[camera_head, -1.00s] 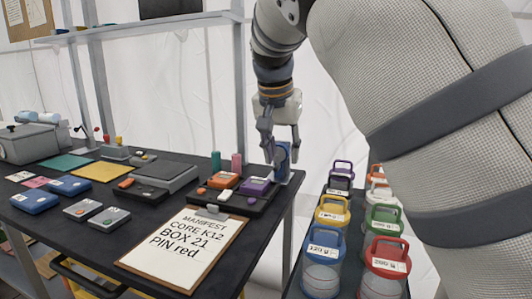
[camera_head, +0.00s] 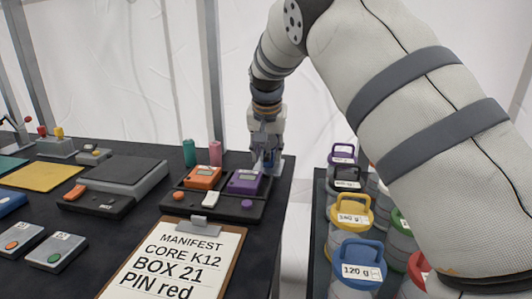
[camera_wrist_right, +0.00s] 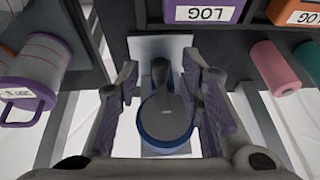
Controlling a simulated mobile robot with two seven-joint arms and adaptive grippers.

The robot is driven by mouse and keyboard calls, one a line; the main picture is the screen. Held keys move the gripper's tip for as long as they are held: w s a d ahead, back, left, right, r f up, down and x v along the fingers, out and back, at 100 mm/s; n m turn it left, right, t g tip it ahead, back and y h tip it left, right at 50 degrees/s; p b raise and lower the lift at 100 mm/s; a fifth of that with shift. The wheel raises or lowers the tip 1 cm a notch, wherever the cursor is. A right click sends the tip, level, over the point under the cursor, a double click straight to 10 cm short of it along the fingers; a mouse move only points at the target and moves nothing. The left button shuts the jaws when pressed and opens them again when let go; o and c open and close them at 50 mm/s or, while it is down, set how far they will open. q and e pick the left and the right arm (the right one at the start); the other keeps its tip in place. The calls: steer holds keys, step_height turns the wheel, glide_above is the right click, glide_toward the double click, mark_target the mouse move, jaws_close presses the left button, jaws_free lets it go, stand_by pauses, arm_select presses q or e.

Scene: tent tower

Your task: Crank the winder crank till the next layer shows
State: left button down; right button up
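In the right wrist view, the winder is a round blue-rimmed body (camera_wrist_right: 165,138) on a pale plate (camera_wrist_right: 175,48), with a dark crank (camera_wrist_right: 162,85) across its top. My right gripper (camera_wrist_right: 165,80) is open, one finger on each side of the crank, with gaps visible between fingers and crank. In the head view my right gripper (camera_head: 266,160) points down at the table's right end and hides most of the winder. The pale plate (camera_head: 281,163) shows beside it. The layer inside the winder cannot be made out. My left gripper is not in view.
A dark tray (camera_head: 212,207) with orange (camera_head: 203,177) and purple (camera_head: 244,182) log boxes lies just left of the gripper. Green (camera_head: 189,153) and pink (camera_head: 215,153) rolls stand behind. A clipboard (camera_head: 180,262) lies in front. Lidded weight jars (camera_head: 353,222) stand on the right.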

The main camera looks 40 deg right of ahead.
steer(key=shift+w+d+f, duration=0.1)
steer(key=shift+f, duration=0.1)
steer(key=shift+c, duration=0.6)
jaws_close()
steer(key=shift+r+t+y+p, duration=0.15)
steer(key=shift+t+y+p, duration=0.25)
steer(key=shift+t, duration=0.1)
steer(key=shift+w+f+m+t+y, duration=0.15)
steer(key=shift+t+y, duration=0.15)
steer(key=shift+t, duration=0.15)
steer(key=shift+f+m+t+y, duration=0.15)
steer(key=shift+t+y, duration=0.15)
steer(key=shift+t, duration=0.15)
steer(key=shift+w+a+r+m+t+y, duration=0.1)
steer(key=shift+a+m+t+y, duration=0.2)
steer(key=shift+t+y, duration=0.4)
